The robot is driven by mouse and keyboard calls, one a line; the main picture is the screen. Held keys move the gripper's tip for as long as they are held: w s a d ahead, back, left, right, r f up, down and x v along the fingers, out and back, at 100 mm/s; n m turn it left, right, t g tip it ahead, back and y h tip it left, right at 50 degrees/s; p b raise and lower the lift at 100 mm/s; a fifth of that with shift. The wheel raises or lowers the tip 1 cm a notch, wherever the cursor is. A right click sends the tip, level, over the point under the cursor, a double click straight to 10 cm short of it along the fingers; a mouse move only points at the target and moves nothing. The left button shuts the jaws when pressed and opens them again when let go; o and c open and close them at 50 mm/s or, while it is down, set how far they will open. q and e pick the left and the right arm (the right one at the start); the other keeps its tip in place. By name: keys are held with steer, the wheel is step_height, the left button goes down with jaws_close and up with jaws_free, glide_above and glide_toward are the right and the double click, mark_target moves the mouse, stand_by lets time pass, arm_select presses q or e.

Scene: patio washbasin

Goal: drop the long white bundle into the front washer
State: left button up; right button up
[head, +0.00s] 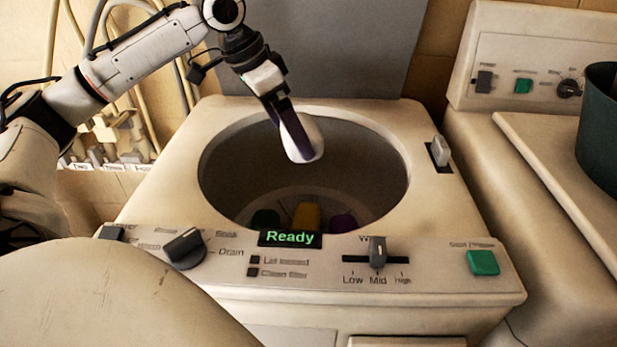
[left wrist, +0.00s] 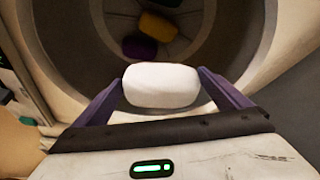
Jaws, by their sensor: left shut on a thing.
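The long white bundle (head: 301,138) is held by my left gripper (head: 292,135) over the round opening of the front washer (head: 460,235). In the left wrist view the white bundle (left wrist: 161,85) sits between the two purple fingers of my left gripper (left wrist: 165,90), which touch its ends. The drum opening is behind it and the bundle hangs inside the outline of the rim. How far it is above the drum floor is hard to tell. My right gripper is in neither view.
The grey lid (head: 330,50) stands open behind. The front panel has a dial (head: 185,248), a slider (head: 377,252) and a green button (head: 482,262). A second machine (head: 545,60) with a dark green tub (head: 598,125) stands right.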

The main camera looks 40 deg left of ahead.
arm_select(q)
steer(key=shift+r, duration=0.1)
steer(key=o, duration=0.8)
steer(key=shift+c, duration=0.2)
steer(key=p+v, duration=0.1)
steer(key=v, duration=0.9)
steer(key=shift+r+p, duration=0.2)
steer(key=shift+p, duration=0.1)
steer(key=shift+f, duration=0.1)
steer(key=b+x, duration=0.1)
steer(key=x, duration=0.8)
steer(key=shift+f, duration=0.3)
steer(key=shift+w+d, duration=0.15)
step_height(320, 180, up, 3)
steer(key=p, duration=0.3)
steer(key=shift+r+p, duration=0.3)
steer(key=shift+r, duration=0.15)
